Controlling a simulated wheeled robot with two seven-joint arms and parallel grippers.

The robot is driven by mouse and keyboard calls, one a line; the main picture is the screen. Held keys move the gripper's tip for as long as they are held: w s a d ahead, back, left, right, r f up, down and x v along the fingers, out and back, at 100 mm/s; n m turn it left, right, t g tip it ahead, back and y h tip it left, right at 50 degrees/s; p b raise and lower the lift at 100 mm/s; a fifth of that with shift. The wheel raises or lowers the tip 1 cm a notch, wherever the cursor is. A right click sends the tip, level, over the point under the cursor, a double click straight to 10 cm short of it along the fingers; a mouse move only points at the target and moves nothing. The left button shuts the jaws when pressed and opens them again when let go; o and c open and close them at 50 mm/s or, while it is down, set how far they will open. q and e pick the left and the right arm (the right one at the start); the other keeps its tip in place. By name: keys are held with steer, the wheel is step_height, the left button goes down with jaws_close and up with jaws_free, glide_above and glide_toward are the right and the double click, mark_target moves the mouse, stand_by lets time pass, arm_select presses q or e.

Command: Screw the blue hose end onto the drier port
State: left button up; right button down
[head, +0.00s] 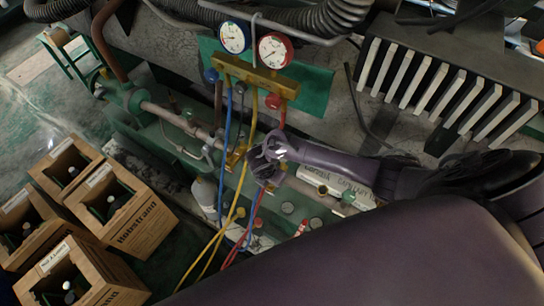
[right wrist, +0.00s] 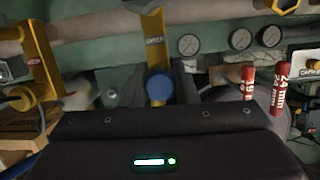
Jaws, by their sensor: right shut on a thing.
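My right gripper (head: 262,166) is at the pipework below the gauge manifold (head: 255,75), its arm coming in from the right. In the right wrist view, a round blue knob-like end (right wrist: 159,88), apparently the blue hose end, sits just beyond my gripper's body, in front of a yellow bracket (right wrist: 153,40). The bracket has a small label, too blurred to read for certain. The blue end covers the bracket's lower part, so I cannot tell whether it touches a port. The blue hose (head: 228,125) hangs from the manifold. My left gripper is not in view.
Yellow and red hoses hang close beside the blue one. Several wooden crates (head: 145,225) with bottles stand at the left. The right wrist view shows small dials (right wrist: 240,39), another yellow bracket (right wrist: 40,60) at the left and red labelled tools (right wrist: 279,90) at the right.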

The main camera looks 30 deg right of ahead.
steer(key=shift+s+a, duration=0.3)
steer(key=shift+a, duration=0.1)
steer(key=c, duration=1.5)
jaws_free()
steer(key=shift+f+m, duration=0.2)
steer(key=shift+m, duration=0.1)
steer(key=o, duration=0.4)
steer(key=shift+w+r, duration=0.1)
steer(key=shift+w, duration=0.05)
steer(key=shift+o, duration=0.2)
steer(key=shift+d, duration=0.2)
steer(key=shift+w, duration=0.1)
steer(key=shift+r, duration=0.2)
steer(key=shift+d+r+p, duration=0.1)
steer(key=shift+r+p, duration=2.1)
steer(key=shift+p, duration=0.3)
